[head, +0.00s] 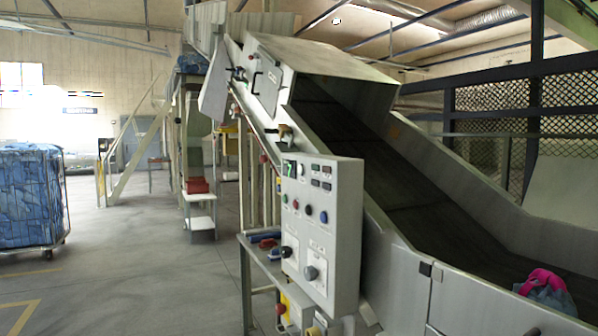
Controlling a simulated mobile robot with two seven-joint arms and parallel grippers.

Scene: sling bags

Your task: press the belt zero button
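A grey control panel (345,215) stands in the middle of the head view, on the near side of an inclined conveyor. Its upper part has a small green-lit display (289,168), a white button (300,170) and several small dark switches or labels. Below them is a row with a green button (285,199), a red button (295,204), a dark button (308,210) and a blue button (323,217). Lower down are a black knob (286,252) and a grey knob (311,272). The lettering is too small to read, so I cannot tell which is belt zero. Neither gripper shows.
The dark conveyor belt (400,205) slopes up behind the panel. A pink and blue bag (545,286) lies at its lower right. A red button (280,309) on a yellow box is below the panel. A cage of blue bags (28,196) stands left; the floor between is clear.

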